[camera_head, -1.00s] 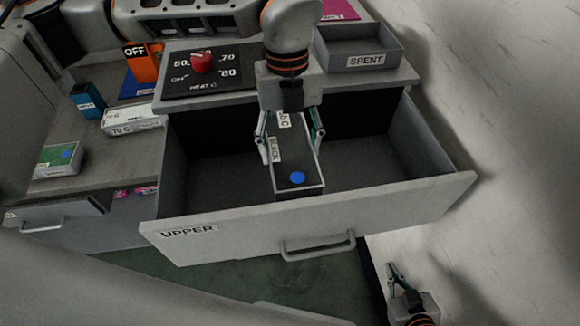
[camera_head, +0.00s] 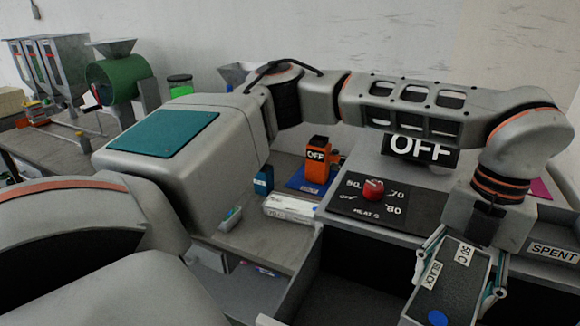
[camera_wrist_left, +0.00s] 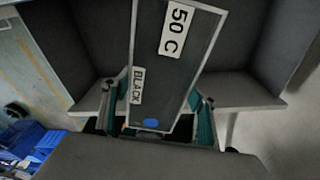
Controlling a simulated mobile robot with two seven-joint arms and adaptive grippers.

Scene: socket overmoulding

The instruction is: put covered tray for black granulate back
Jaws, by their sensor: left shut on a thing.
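My left gripper (camera_head: 457,285) is shut on the long covered tray (camera_head: 455,285), one finger along each side. The tray has a dark lid, a "BLACK" label, a "50 C" label and a blue dot at its near end. In the left wrist view the tray (camera_wrist_left: 170,70) lies between the finger pads, with the same labels and dot. It is over the open drawer (camera_head: 345,285); I cannot tell how high. My right gripper is not in view.
A heater panel (camera_head: 350,206) with a red knob (camera_head: 373,190) stands behind the drawer. The "SPENT" tray (camera_head: 550,252) is at the right. A white box (camera_head: 290,208), an orange "OFF" device (camera_head: 316,170) and a green machine (camera_head: 122,82) stand further left.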

